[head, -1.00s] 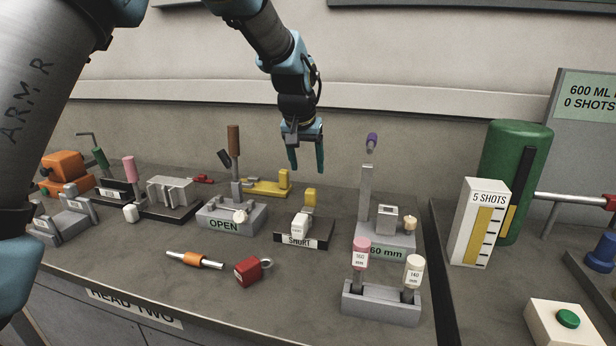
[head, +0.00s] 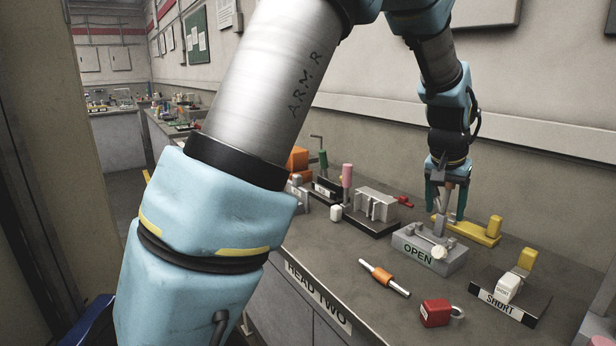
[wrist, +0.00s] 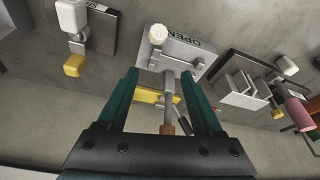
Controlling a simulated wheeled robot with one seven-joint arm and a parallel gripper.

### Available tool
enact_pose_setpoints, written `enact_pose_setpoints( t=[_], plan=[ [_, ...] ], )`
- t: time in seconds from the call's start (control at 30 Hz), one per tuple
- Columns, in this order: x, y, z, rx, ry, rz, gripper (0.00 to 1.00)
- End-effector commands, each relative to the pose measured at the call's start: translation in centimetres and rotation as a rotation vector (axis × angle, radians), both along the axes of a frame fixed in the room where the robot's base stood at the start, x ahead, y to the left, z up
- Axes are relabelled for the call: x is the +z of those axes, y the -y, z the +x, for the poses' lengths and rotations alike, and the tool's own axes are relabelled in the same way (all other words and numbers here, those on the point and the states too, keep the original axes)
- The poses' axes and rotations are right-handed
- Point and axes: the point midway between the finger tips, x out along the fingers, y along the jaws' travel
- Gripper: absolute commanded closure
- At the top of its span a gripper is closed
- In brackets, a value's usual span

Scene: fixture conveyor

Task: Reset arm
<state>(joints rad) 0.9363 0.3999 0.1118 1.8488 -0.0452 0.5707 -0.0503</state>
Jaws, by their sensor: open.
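My gripper (head: 447,198) hangs fingers-down at the grey toggle clamp fixture marked OPEN (head: 418,259) in the head view. In the wrist view my gripper (wrist: 160,73) has its two green fingers wide apart. The clamp's upright lever with a brown handle (wrist: 167,128) shows between them, with a gap on both sides. The grey OPEN base (wrist: 187,53) and its pale round knob (wrist: 158,34) lie beyond the fingertips. In the head view my fingers partly hide the lever. No held object shows.
A yellow clamp (head: 478,231) lies just behind the fixture. The SHORT stand (head: 520,304) is to the right, a grey block fixture (head: 376,204) to the left. An orange-banded rod (head: 384,278) and red padlock (head: 435,312) lie in front. The wall is close behind.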

Motion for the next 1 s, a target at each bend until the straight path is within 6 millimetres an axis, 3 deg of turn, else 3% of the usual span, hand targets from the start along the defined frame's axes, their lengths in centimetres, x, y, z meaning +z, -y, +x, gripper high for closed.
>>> enact_pose_setpoints(
  t=[0.03, 0.13, 0.23, 0.4, 0.5, 0.6, 0.7, 1.0],
  plan=[
    [-0.3, -3.9, 1.2, 0.061, -0.013, 0.007, 0.32],
    [-1.0, -11.2, 2.3, 0.169, -0.038, 0.024, 0.32],
    [-1.8, -18.3, 2.1, 0.276, -0.065, 0.039, 0.32],
    [-3.3, -29.1, -0.9, 0.453, -0.111, 0.061, 0.32],
    [-4.1, -33.7, -3.5, 0.54, -0.136, 0.071, 0.32],
    [-4.7, -36.6, -5.7, 0.603, -0.153, 0.077, 0.32],
    [-5.1, -38.2, -7.3, 0.64, -0.166, 0.081, 0.32],
    [-5.3, -38.9, -8.0, 0.655, -0.171, 0.084, 0.32]
  ],
)
